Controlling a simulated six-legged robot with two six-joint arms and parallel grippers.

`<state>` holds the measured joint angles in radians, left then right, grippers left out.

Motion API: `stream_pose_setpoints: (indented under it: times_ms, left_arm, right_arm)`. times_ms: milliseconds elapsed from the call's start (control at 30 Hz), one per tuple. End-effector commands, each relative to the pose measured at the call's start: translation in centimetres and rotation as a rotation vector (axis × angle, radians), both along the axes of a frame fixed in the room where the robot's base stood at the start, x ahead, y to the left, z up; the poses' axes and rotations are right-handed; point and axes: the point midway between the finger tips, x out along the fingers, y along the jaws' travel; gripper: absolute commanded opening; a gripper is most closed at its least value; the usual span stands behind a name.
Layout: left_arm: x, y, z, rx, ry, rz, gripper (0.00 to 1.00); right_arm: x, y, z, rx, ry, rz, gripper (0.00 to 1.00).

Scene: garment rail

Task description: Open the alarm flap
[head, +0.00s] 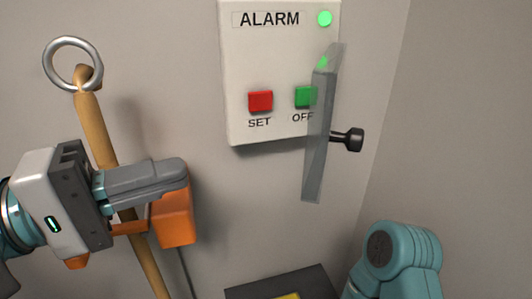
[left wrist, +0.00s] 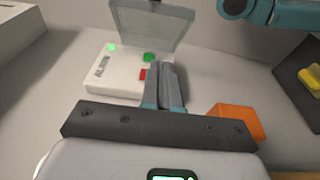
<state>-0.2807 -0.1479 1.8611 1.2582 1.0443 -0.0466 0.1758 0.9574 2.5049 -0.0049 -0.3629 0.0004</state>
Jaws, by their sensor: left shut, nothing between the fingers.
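The white alarm panel (head: 270,60) is on the wall, with a red SET button (head: 260,101), a green OFF button (head: 305,96) and a lit green lamp (head: 324,18). The clear flap (head: 316,150) stands swung out from the panel's right side, nearly edge-on, with a black knob (head: 350,139) on it. In the left wrist view the flap (left wrist: 155,25) stands out from the panel (left wrist: 110,75), leaving the buttons uncovered. My left gripper (head: 183,172) is shut and empty, below and left of the panel, apart from the flap. My right gripper is out of view.
A wooden pole (head: 95,125) with a metal ring (head: 72,42) stands left, behind my left gripper. An orange block (head: 176,220) is just below the fingers. A dark board (head: 245,291) with something yellow lies at the bottom. My teal arm link (head: 405,255) is lower right.

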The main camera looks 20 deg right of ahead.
Motion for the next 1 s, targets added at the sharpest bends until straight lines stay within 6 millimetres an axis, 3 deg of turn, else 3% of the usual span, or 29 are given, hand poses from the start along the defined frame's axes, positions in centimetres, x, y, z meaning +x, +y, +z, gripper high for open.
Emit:
stream_pose_setpoints:
  times_ms: [367, 500, 700, 1000]
  left_arm:
    - [1.5, -8.0, 0.2, 0.002, 0.004, -0.005, 0.0]
    - [0.3, -9.8, 0.2, 0.001, 0.001, -0.003, 0.0]
    - [-0.3, -11.0, 0.1, 0.001, 0.0, 0.0, 0.0]
    - [-0.2, -11.1, 0.0, 0.001, 0.001, 0.002, 0.0]
  right_arm:
    - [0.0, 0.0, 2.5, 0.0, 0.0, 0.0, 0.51]
    - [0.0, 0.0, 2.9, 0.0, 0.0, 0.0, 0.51]
    - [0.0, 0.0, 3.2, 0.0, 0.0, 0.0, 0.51]
    - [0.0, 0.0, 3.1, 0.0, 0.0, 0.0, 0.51]
